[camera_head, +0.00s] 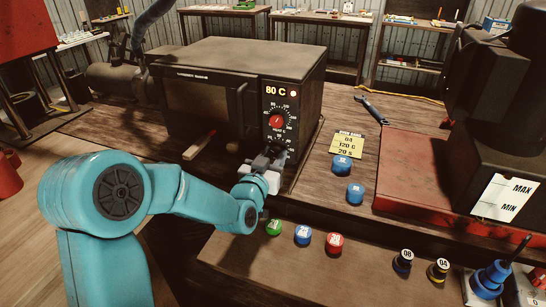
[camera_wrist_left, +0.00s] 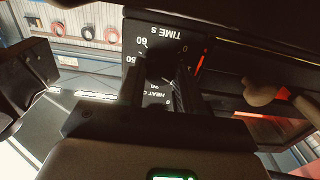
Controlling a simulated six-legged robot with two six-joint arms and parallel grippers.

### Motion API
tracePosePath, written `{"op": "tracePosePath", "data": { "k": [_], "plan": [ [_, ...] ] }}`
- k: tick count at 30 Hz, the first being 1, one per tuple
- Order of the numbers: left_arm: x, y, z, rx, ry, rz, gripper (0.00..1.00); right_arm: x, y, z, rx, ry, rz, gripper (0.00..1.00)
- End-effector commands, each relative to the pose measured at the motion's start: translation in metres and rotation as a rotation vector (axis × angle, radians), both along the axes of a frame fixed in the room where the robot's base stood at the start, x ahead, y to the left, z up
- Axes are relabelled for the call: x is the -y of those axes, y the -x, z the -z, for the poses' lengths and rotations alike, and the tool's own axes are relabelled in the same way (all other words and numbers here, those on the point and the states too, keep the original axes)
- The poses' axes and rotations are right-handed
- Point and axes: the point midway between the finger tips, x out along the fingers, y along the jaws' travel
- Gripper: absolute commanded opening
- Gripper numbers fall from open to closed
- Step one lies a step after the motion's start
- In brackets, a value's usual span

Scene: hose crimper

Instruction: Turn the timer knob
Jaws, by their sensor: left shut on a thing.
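The black oven (camera_head: 215,105) stands on the bench with its control panel facing me. Its display (camera_head: 276,92) reads 80 C, and a red heat knob (camera_head: 277,121) sits below it. My left gripper (camera_head: 268,160) is at the lower part of the panel, where it hides most of the timer knob. In the left wrist view the dark timer knob (camera_wrist_left: 160,66) sits between my finger tips, below the "TIME S" label, and the fingers are shut on it. The knob's pointer is too dark to read. My right gripper is not in view.
A yellow note (camera_head: 347,144) and blue caps (camera_head: 355,193) lie right of the oven. Green, blue and red caps (camera_head: 334,244) stand on the lower front shelf. A brown-handled tool (camera_head: 198,146) lies before the oven door. A large dark machine (camera_head: 500,120) stands at the right.

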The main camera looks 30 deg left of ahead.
Motion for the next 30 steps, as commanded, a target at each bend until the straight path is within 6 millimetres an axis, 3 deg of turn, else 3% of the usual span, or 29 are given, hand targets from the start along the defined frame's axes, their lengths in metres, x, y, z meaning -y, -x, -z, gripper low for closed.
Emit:
{"op": "tracePosePath", "data": {
  "k": [29,30],
  "plan": [
    [0.0000,0.0001,0.0001,-0.001,0.000,0.000,0.05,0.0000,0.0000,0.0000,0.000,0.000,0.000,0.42],
    [0.0000,0.0001,0.0001,0.000,0.000,0.000,0.46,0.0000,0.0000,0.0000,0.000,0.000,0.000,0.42]
  ]
}}
